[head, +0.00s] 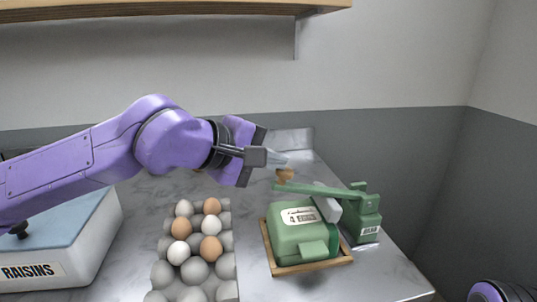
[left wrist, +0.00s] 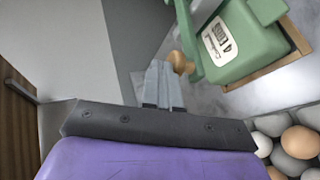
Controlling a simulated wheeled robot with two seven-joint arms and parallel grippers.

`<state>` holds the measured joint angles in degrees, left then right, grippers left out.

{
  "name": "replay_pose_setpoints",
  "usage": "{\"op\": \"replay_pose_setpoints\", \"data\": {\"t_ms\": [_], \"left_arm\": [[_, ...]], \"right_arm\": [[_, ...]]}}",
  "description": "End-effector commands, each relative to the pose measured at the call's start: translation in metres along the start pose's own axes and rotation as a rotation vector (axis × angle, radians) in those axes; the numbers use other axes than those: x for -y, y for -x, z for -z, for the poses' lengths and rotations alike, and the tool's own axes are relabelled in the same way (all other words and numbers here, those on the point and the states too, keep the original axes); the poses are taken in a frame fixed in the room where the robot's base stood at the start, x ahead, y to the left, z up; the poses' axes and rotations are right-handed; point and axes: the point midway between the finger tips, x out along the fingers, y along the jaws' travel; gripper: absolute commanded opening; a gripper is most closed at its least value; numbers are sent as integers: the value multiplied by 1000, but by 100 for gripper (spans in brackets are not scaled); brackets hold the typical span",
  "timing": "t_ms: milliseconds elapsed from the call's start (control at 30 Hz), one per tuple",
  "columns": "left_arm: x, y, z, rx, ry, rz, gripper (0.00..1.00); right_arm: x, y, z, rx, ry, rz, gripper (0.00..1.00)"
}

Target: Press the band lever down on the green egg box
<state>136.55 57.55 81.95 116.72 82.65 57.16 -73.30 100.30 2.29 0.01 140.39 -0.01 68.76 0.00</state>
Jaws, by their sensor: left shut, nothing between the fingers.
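The green egg box (head: 300,239) with a white label sits closed in a shallow wooden tray (head: 342,259). The green band lever (head: 318,189) reaches left over the box from its stand (head: 362,215), roughly level, with a pale block under it. Its wooden knob (head: 285,175) is at the lever's left end. My left gripper (head: 279,158) is shut and empty, its tips just above the knob in the head view. In the left wrist view the fingers (left wrist: 163,86) lie close beside the knob (left wrist: 179,62); I cannot tell whether they touch. My right gripper is out of view.
A grey egg tray (head: 162,273) with brown and white eggs stands left of the box. A raisins bin (head: 75,245) with a blue lid is at the far left. A wooden shelf (head: 170,11) hangs above. Bare metal counter (head: 380,280) lies at the front right.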

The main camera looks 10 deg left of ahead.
Motion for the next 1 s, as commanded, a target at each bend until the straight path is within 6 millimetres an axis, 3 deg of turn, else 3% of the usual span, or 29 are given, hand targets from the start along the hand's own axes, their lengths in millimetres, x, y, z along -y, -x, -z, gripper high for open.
{"op": "replay_pose_setpoints", "data": {"t_ms": [200, 400, 600, 1000], "left_arm": [[-6, 58, 1, -2, -2, -12, 0], [-9, 92, 2, -4, -4, -13, 0], [-9, 102, 2, -4, -4, -12, 0], [-10, 103, 2, -6, -5, -14, 0]], "right_arm": [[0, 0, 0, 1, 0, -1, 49], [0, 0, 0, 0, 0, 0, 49], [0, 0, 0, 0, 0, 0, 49], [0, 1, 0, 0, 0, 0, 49]]}}
